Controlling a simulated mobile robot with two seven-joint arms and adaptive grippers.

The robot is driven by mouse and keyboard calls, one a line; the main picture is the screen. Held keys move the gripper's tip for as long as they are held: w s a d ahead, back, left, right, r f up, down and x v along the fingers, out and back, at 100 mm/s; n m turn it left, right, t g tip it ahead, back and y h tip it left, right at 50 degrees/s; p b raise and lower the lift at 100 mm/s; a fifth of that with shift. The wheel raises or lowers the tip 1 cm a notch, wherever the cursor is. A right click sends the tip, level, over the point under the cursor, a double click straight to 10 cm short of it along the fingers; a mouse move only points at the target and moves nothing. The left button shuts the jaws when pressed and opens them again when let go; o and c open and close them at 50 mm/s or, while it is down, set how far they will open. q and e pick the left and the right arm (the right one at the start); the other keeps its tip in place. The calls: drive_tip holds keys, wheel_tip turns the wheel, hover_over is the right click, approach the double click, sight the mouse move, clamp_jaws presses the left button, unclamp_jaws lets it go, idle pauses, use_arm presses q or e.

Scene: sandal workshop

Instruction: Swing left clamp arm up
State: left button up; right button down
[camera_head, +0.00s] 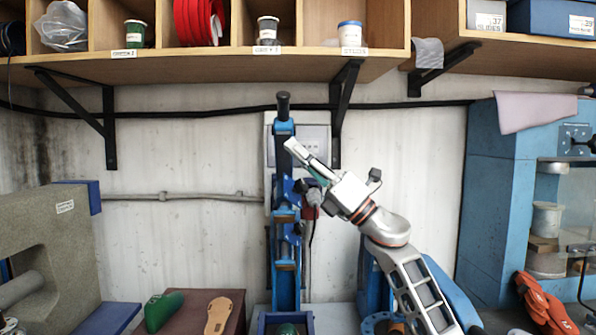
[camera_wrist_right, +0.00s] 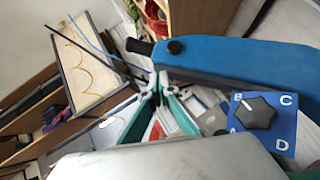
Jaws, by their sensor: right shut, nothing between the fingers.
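A blue lever-like clamp arm (camera_head: 284,152) with a black grip at its top shows as a narrow vertical bar on the blue press in the middle. Its tilt toward or away from me is hard to tell. In the right wrist view a blue arm (camera_wrist_right: 235,62) with a black knob and black end crosses the upper right. My right gripper (camera_head: 297,152) is shut and empty, just right of the clamp arm in the head view. Its teal-sided fingers (camera_wrist_right: 161,80) meet below the black end in the wrist view. Contact cannot be told.
A dial plate (camera_wrist_right: 258,122) lettered around a black knob sits right of my fingers in the wrist view. A wooden shelf (camera_head: 205,68) runs overhead. A green shoe form (camera_head: 163,310) and a tan sole (camera_head: 218,316) lie front left. A blue cabinet (camera_head: 492,205) stands right.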

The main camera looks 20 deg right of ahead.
drive_tip(key=shift+w+d+r, duration=0.25)
drive_tip(key=shift+w+r, duration=0.55)
